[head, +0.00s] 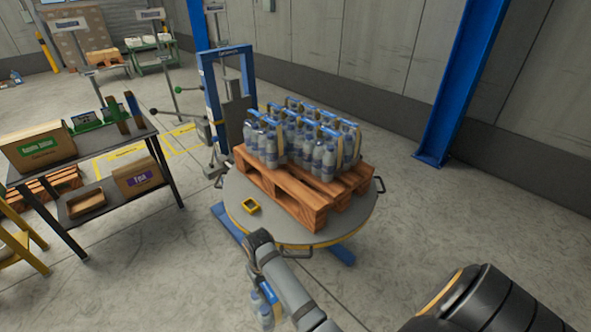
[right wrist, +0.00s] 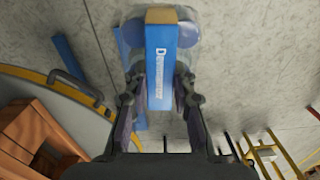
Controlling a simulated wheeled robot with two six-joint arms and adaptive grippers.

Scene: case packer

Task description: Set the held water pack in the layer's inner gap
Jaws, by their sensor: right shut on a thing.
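My right gripper (head: 270,283) is shut on a water pack (head: 262,311), clear bottles under a blue band, hanging low in front of the turntable's near edge. In the right wrist view, both fingers (right wrist: 157,88) flank the blue printed band of the held pack (right wrist: 160,60). The layer of water packs (head: 297,140) stands upright on a wooden pallet (head: 302,208), apart from my gripper. Bare slats show along the pallet's near and right sides. I cannot make out the inner gap between the packs. My left gripper is not in view.
A dark shelf table with boxes (head: 40,148) is at left.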

